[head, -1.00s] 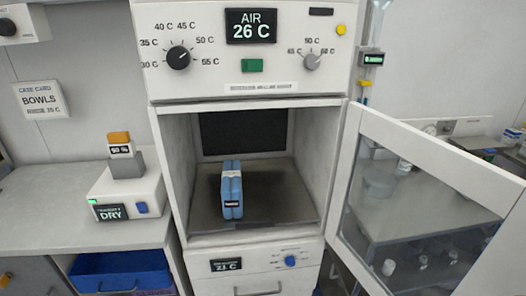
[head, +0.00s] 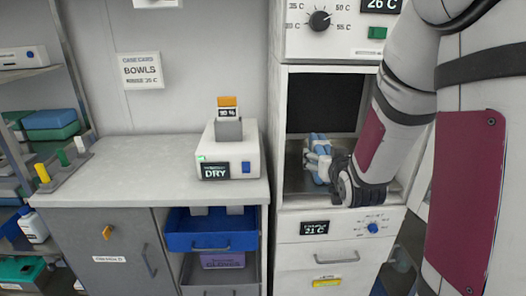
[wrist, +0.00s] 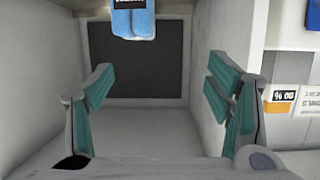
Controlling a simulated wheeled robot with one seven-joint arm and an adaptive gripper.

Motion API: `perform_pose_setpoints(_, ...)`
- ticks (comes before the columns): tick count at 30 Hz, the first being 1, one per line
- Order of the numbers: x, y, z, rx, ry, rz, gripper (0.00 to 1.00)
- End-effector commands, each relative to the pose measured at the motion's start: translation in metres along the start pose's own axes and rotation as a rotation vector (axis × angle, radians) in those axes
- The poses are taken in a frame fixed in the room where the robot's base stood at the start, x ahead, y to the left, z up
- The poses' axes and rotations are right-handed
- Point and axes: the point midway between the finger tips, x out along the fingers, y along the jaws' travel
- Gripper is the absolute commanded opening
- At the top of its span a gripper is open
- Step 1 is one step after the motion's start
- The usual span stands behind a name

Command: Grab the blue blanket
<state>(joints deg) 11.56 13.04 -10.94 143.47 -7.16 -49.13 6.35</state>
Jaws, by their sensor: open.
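The blue blanket (head: 316,142) is a folded bundle with a pale band, inside the open warming cabinet. In the head view my gripper (head: 335,170) is at the cabinet opening, in front of the blanket and partly covering it. The wrist view is upside down. There the blanket (wrist: 132,22) shows at the top edge, partly cut off. My gripper's two green-padded fingers (wrist: 158,72) are spread wide with nothing between them. The blanket is beyond the fingertips and nearer the left finger's side of the picture, touching neither.
The cabinet's side walls (wrist: 205,45) stand close around the fingers. Left of the cabinet is a counter (head: 90,190) with a white box marked DRY (head: 242,160). A blue drawer (head: 210,240) stands open below it. The cabinet door is hidden behind my arm in the head view.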

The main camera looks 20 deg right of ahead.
Motion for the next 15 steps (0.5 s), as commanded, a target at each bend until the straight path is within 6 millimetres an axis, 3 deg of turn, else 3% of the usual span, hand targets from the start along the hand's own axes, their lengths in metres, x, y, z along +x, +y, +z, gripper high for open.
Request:
perform_pose_setpoints(1,0.016,0.009,0.017,0.000,0.038,0.012,0.73)
perform_pose_setpoints(4,0.033,0.023,0.029,-0.001,0.133,0.021,0.73)
perform_pose_setpoints(9,0.043,0.036,0.043,-0.008,0.249,0.022,0.73)
perform_pose_setpoints(15,0.050,0.041,0.045,-0.011,0.305,0.018,0.73)
